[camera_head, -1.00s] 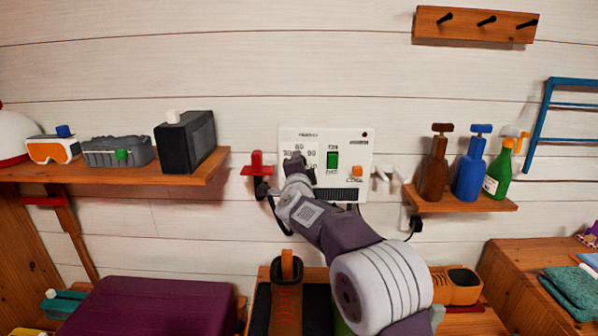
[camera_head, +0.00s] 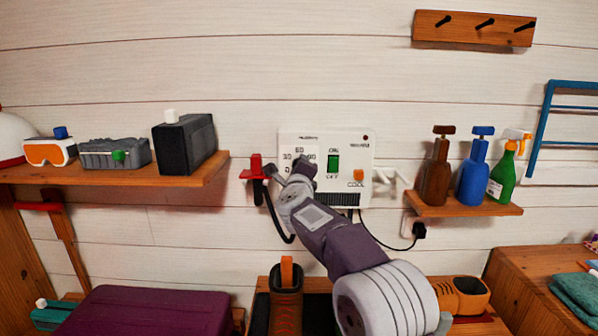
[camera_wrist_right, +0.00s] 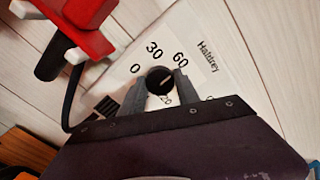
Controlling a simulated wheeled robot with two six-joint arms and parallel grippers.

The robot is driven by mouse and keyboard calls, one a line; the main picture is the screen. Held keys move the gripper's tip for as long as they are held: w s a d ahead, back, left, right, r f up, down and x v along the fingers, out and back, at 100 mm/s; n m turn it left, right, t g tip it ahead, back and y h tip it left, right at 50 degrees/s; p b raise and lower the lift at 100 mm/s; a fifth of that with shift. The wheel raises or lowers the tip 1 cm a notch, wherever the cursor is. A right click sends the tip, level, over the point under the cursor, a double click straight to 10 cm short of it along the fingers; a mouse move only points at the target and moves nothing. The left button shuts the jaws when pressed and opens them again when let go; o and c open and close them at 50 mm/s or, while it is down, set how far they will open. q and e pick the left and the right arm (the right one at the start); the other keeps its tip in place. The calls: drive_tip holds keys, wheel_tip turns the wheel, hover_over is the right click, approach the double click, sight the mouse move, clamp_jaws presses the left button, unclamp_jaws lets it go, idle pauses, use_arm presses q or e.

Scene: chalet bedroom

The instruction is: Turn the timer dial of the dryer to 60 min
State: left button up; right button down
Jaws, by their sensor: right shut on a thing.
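The dryer (camera_head: 352,190) is a white wall box with a green ON/OFF switch (camera_head: 333,163) and an orange COOL button (camera_head: 358,175). Its black round timer dial (camera_wrist_right: 160,80) shows in the right wrist view among the printed numbers 0, 30 and 60; 90 is hidden there by a finger. The light mark on the dial appears to point up and right, roughly toward 60. My right gripper (camera_wrist_right: 161,77) is shut on the dial, one finger on each side; it also shows in the head view (camera_head: 289,170), covering the dial. My left gripper is not in view.
A red holder (camera_head: 255,168) with a dark hose hangs just left of the dryer. A shelf with spray bottles (camera_head: 470,200) is to the right; a shelf with goggles and a black box (camera_head: 185,145) is to the left. Boots (camera_head: 286,300) stand below.

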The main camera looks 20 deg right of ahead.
drive_tip(key=shift+f, duration=0.1)
idle(0.3)
drive_tip(key=c, duration=0.9)
unclamp_jaws()
drive_tip(key=b+v, duration=0.2)
drive_tip(key=v, duration=0.7)
